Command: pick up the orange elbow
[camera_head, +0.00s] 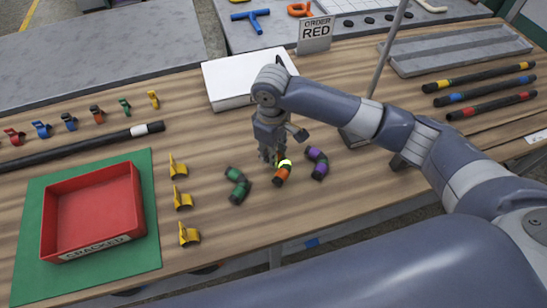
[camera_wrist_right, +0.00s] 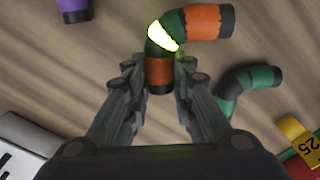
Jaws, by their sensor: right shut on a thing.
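The orange elbow (camera_head: 280,175) is a short bent piece with orange ends, dark tips and a bright yellow-green band at its bend. In the right wrist view the orange elbow (camera_wrist_right: 208,22) has its near orange end between the fingers. My right gripper (camera_head: 270,158) points down over the wooden table and is shut on that end; it also shows in the right wrist view (camera_wrist_right: 159,80). I cannot tell whether the elbow touches the table. My left gripper is not in view.
A green elbow (camera_head: 237,187) and a purple elbow (camera_head: 317,163) lie close on either side. Yellow clips (camera_head: 182,199) and a red tray (camera_head: 92,210) are at left. A white box (camera_head: 238,80) and a sign reading RED (camera_head: 315,35) stand behind. Striped hoses (camera_head: 478,91) lie at right.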

